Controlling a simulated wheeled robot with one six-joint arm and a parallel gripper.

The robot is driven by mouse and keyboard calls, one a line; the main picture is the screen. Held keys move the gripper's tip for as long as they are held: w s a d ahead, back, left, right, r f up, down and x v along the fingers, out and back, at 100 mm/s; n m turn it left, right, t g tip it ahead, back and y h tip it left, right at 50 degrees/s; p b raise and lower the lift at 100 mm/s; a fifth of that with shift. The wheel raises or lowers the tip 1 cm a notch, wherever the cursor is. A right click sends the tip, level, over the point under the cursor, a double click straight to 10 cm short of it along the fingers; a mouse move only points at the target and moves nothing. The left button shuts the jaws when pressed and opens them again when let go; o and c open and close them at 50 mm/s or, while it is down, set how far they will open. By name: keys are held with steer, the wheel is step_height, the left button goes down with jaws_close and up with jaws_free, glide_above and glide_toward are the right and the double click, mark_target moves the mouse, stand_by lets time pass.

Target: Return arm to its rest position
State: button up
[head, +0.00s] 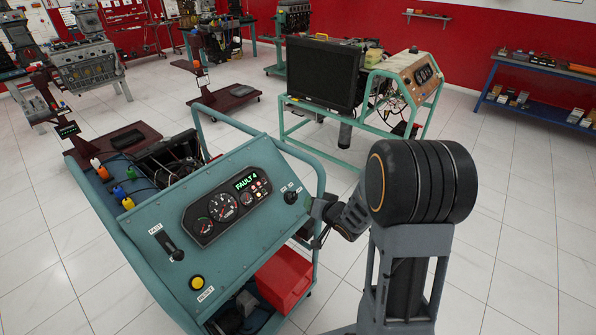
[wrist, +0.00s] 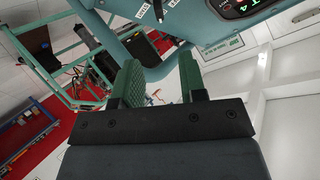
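My arm (head: 420,185) rises at the right of the head view, beside the teal engine trainer. My gripper (head: 317,208) is near the right edge of the trainer's sloped panel (head: 165,212), close to a black knob (head: 290,197). In the wrist view, the two green fingers of my gripper (wrist: 160,62) are apart with nothing seen between them. The teal frame tube (wrist: 165,68) passes just beyond the fingertips; I cannot tell whether they touch it. The panel display (head: 246,183) reads FAULT 4.
A red box (head: 284,279) sits low on the trainer's right side. A second trainer with a black screen (head: 323,72) stands behind. A blue shelf bench (head: 530,105) is along the right wall. Tiled floor (head: 520,220) is clear at the right.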

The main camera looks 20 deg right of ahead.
steer(key=s+d+f+n+g+h, duration=0.1)
steer(key=s+d+f+g+h, duration=0.1)
steer(key=s+d+g+h, duration=0.55)
steer(key=s+a+r+n+y, duration=0.1)
steer(key=s+a+r+y, duration=0.1)
steer(key=s+a+r, duration=0.3)
steer(key=s+a+r+n+y, duration=0.1)
steer(key=s+a+r+y, duration=0.1)
steer(key=s+a+r, duration=0.4)
steer(key=v, duration=0.4)
steer(key=shift+w+r, duration=0.25)
steer(key=shift+r, duration=0.15)
steer(key=shift+o, duration=0.2)
stand_by(3.2)
